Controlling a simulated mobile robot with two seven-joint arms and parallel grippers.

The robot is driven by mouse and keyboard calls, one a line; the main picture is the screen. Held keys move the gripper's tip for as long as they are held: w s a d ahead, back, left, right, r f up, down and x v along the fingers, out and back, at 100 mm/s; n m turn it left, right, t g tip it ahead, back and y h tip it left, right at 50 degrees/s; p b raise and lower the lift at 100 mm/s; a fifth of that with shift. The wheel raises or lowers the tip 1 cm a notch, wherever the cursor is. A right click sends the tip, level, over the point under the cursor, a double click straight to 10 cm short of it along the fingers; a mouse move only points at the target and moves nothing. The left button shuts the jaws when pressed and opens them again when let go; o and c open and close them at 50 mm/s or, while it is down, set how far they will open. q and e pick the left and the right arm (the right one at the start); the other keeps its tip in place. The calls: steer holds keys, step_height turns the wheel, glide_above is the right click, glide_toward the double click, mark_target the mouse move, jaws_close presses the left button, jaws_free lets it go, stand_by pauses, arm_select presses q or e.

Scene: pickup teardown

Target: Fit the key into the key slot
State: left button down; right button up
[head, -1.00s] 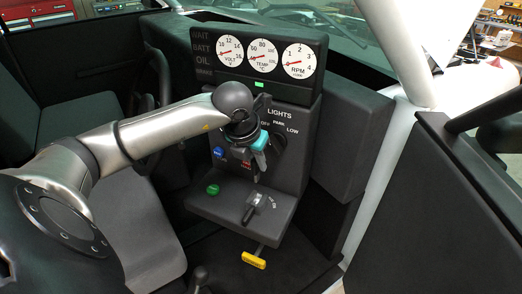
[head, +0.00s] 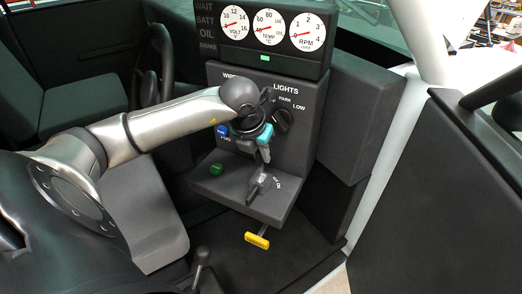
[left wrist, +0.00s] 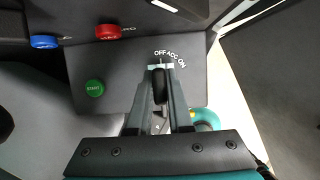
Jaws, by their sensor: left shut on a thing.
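My left gripper (head: 265,157) hangs over the lower ledge of the dark dashboard console, with its fingers pointing down. It is shut on the key (left wrist: 159,88), a dark, narrow piece between the fingers in the left wrist view. In the head view the key cannot be told apart from the dark fingers. The key slot (head: 263,182) is a grey fitting on the ledge, with a dark part at its lower left and OFF ACC ON lettering beside it. In the head view the fingertips are a little above the slot, with a small gap. My right gripper is not in view.
A green START button (head: 214,170) is left of the slot; it also shows in the left wrist view (left wrist: 95,88). A black lights knob (head: 284,120) is on the upright panel close behind the gripper. A yellow handle (head: 257,240) hangs below the ledge.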

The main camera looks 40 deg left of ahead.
mark_target(261, 167)
arm_select(q)
steer(key=shift+f+b, duration=0.65)
steer(key=shift+f, duration=0.95)
steer(key=shift+f+b, duration=0.8)
steer(key=shift+b, duration=0.05)
steer(key=c, duration=0.8)
jaws_free()
steer(key=shift+o, duration=0.2)
steer(key=shift+r, duration=0.1)
steer(key=v, duration=1.5)
steer(key=shift+b, duration=0.4)
